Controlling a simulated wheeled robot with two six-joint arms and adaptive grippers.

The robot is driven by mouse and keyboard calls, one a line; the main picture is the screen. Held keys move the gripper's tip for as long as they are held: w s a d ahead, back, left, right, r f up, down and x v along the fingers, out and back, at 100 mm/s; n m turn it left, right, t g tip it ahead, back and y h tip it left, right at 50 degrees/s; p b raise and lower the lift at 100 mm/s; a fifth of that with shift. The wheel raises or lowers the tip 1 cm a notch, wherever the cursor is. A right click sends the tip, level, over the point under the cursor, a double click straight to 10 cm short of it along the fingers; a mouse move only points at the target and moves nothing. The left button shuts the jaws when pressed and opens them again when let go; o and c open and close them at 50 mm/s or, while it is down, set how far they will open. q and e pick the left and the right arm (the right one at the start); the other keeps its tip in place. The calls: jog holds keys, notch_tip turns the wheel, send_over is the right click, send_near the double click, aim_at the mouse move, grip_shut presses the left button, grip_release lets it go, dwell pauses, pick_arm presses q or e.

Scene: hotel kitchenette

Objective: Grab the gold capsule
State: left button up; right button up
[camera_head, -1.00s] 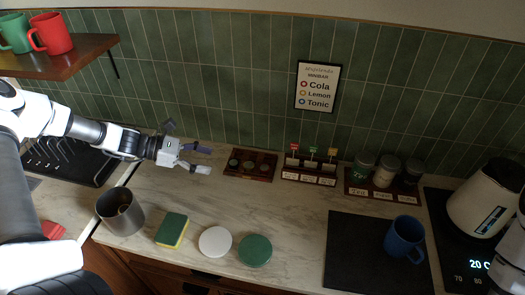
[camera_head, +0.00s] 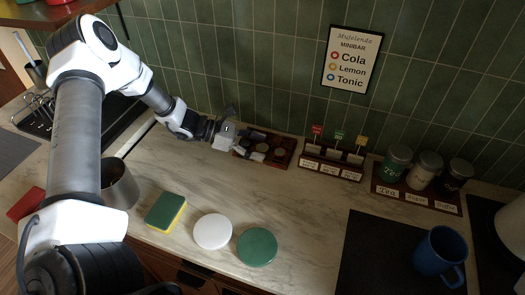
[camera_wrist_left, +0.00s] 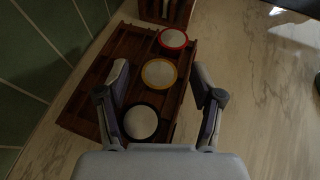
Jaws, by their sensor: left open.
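The gold capsule (camera_wrist_left: 159,73) has a pale lid with a gold rim. In the left wrist view it is the middle of three capsules in a row in the dark wooden tray (camera_wrist_left: 88,98), which also shows in the head view (camera_head: 288,146). A red-rimmed capsule (camera_wrist_left: 172,39) is beyond it and a dark-rimmed one (camera_wrist_left: 141,122) is nearer. My left gripper (camera_wrist_left: 159,70) is open and empty, its fingers on either side of the gold capsule as seen from the wrist. I cannot tell how high they are. In the head view the gripper (camera_head: 230,133) is at the tray's left end.
A labelled rack (camera_head: 331,160) stands right of the tray, with several jars (camera_head: 424,171) beyond. A sponge (camera_head: 165,211), a white disc (camera_head: 212,231), a green disc (camera_head: 257,247) and a metal pot (camera_head: 120,186) are nearer. The counter before the tray is clear.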

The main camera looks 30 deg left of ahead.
pick_arm(q)
jog(key=shift+w+d+f, duration=0.1)
jog(key=shift+w+f, duration=0.05)
jog(key=shift+w, duration=0.05)
jog(key=shift+s, duration=0.1)
jog(key=c, duration=0.8)
